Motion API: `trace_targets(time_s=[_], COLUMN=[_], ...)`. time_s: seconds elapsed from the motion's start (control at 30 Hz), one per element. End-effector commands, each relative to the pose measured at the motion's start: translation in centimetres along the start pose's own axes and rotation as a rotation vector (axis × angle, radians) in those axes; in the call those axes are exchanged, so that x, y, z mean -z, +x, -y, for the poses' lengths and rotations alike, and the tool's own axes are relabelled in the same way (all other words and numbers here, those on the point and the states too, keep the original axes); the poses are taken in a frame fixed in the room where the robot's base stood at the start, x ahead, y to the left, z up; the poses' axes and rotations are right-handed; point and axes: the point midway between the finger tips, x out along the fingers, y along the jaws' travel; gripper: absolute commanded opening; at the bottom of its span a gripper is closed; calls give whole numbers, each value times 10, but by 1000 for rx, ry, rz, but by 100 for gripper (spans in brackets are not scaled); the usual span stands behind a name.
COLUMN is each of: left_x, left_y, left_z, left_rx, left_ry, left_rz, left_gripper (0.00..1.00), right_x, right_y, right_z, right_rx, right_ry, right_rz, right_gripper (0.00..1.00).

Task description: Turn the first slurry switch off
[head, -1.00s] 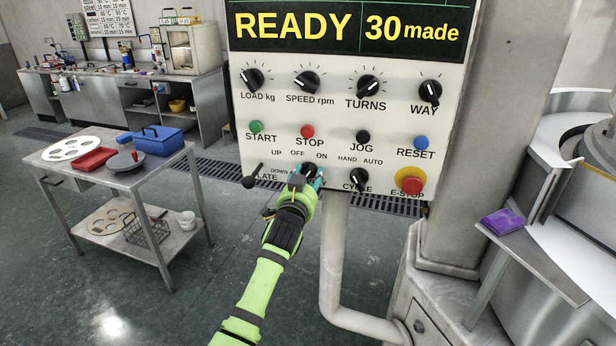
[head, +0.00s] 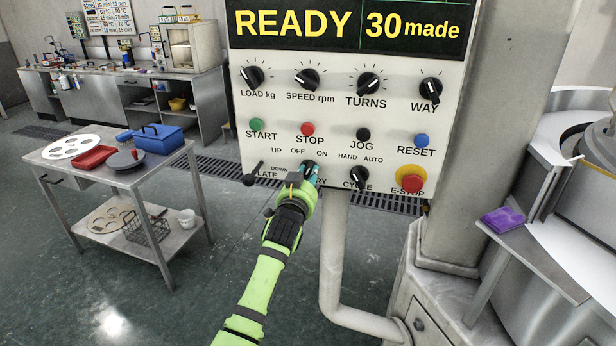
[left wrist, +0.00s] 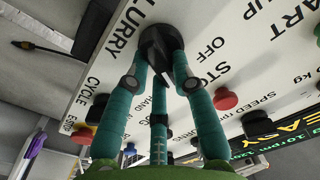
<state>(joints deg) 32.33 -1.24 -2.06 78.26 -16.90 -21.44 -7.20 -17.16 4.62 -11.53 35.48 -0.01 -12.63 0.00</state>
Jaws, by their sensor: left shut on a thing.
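The slurry switch (head: 308,165) is a black knob in the bottom row of the control panel, under the words OFF and ON. Its label is mostly hidden by my left gripper (head: 312,174), which is shut on the knob from below and in front. In the left wrist view, the teal fingers (left wrist: 161,74) close around the black knob (left wrist: 160,38), beside the letters LURRY. A small white mark shows on the knob near the fingertips there. I cannot tell for certain which of OFF or ON it points to. My right gripper is out of view.
Start, stop, jog and reset buttons sit above. A steel table (head: 60,168) stands left, with open floor in front.

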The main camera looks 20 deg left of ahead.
Motion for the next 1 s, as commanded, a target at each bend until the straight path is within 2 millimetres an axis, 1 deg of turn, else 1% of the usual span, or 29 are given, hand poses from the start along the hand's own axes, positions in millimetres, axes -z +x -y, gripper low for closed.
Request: trace_targets(time_s=[0.27, 0.7, 1.0], left_x=[1, 3, 2], left_y=[0, 0, 0], left_z=[2, 6, 7], left_rx=[1, 0, 1], left_ry=[-238, -644, -839], left_rz=[0, 0, 0], left_gripper=[0, 0, 0], right_x=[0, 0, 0], right_y=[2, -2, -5], right_z=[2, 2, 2], right_rx=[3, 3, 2], right_ry=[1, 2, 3], right_rz=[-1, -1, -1], right_gripper=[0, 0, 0])
